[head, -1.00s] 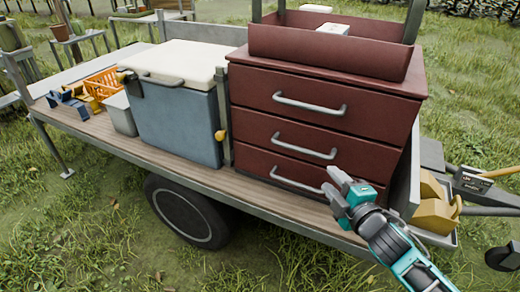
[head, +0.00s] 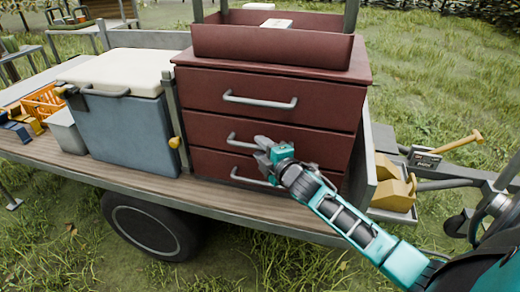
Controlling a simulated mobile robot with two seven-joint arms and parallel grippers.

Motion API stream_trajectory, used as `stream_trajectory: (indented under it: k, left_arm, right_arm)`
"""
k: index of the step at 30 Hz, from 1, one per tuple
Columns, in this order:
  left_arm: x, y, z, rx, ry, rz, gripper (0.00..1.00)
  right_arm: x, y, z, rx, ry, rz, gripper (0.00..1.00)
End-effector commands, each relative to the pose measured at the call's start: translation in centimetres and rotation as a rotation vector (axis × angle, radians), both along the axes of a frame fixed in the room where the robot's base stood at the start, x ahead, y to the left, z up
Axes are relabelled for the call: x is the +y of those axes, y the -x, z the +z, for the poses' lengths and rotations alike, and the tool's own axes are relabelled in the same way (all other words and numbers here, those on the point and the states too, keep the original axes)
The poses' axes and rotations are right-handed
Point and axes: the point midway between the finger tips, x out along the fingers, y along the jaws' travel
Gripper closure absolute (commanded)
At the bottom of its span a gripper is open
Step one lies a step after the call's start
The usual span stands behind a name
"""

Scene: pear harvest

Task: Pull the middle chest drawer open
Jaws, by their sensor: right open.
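The dark red chest (head: 362,75) stands on the trailer bed with three drawers, all closed. The middle drawer (head: 325,146) has a grey bar handle (head: 236,142); its right part is hidden behind my right gripper. My right gripper (head: 261,155) is open, in front of the chest, at the height between the middle and bottom handles. Its fingers point left toward the chest front, and I cannot tell whether they touch the handle. The top drawer handle (head: 260,101) shows whole above. The bottom handle (head: 250,180) is partly covered by the gripper. My left gripper is out of view.
A blue cooler (head: 125,130) with a white lid stands left of the chest, a post between them. A grey bin (head: 66,131) and orange crate (head: 43,102) are further left. Yellow wheel chocks (head: 395,187) sit at the right end. Grass in front is free.

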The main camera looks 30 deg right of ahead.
Motion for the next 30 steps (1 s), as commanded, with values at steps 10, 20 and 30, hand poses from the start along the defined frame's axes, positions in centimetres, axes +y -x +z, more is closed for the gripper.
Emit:
stream_trajectory:
  k: [10, 20, 30]
  left_arm:
    - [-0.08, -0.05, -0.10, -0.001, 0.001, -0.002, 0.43]
    - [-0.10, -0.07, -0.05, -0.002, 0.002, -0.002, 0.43]
    - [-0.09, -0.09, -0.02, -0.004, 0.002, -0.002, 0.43]
  right_arm:
    - [-0.02, -1.21, -0.17, 0.001, -0.001, 0.001, 0.60]
    - [-0.03, -1.17, -0.18, 0.001, -0.001, 0.001, 0.79]
    - [-0.04, -1.16, -0.19, 0.001, -0.001, 0.000, 1.00]
